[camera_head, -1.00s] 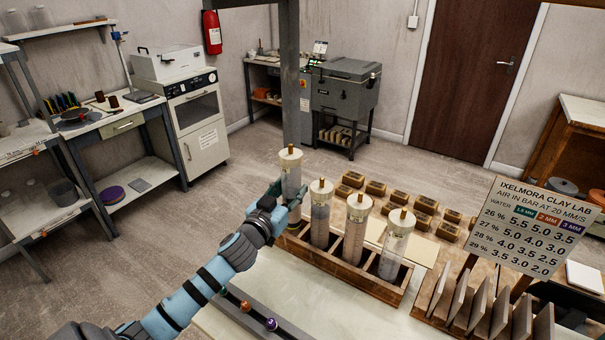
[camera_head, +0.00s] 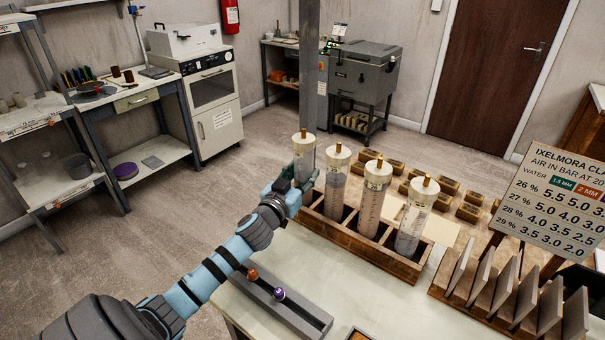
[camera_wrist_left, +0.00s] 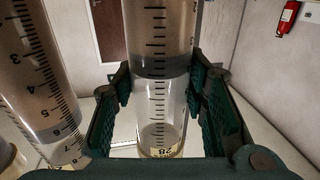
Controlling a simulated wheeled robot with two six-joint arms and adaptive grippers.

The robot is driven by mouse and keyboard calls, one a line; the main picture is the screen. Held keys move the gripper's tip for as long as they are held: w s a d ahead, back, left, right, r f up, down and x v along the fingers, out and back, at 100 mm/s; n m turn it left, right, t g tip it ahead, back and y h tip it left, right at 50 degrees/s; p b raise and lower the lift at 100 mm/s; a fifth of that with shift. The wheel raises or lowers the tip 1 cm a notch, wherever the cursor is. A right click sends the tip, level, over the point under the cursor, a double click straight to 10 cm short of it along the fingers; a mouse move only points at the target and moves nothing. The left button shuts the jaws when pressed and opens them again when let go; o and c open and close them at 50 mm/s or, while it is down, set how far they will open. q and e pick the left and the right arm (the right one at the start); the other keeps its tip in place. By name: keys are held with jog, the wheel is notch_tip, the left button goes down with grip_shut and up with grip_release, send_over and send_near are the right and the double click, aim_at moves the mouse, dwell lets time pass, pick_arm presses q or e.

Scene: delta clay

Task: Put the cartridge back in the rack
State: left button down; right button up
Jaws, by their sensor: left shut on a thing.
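The cartridge (camera_head: 302,158), a clear upright cylinder with a cream cap and brass tip, stands at the left end of the wooden rack (camera_head: 345,236). Its cap lines up with the caps of the other cartridges (camera_head: 372,200). My left gripper (camera_head: 304,183) is shut around its body from the left. In the left wrist view, the green fingers press on both sides of the cartridge (camera_wrist_left: 158,105), which shows a scale and "28" near its lower end. The gripper hides its lower end in the head view, so I cannot see it meet the rack floor. My right gripper is out of view.
A neighbouring cartridge (camera_wrist_left: 38,85) stands close beside the fingers in the left wrist view. A dark rail (camera_head: 275,300) with coloured nozzles lies in front of the rack. Boards (camera_head: 510,295) stand at the right, below a sign (camera_head: 555,195). Small blocks lie behind the rack.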

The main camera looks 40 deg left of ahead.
pick_arm(q)
jog(key=shift+s+r, duration=0.1)
jog(key=c, duration=0.9)
grip_release()
jog(key=shift+s, duration=0.15)
jog(key=v, duration=1.1)
jog(key=shift+s+d, duration=0.15)
jog(key=shift+s, duration=0.15)
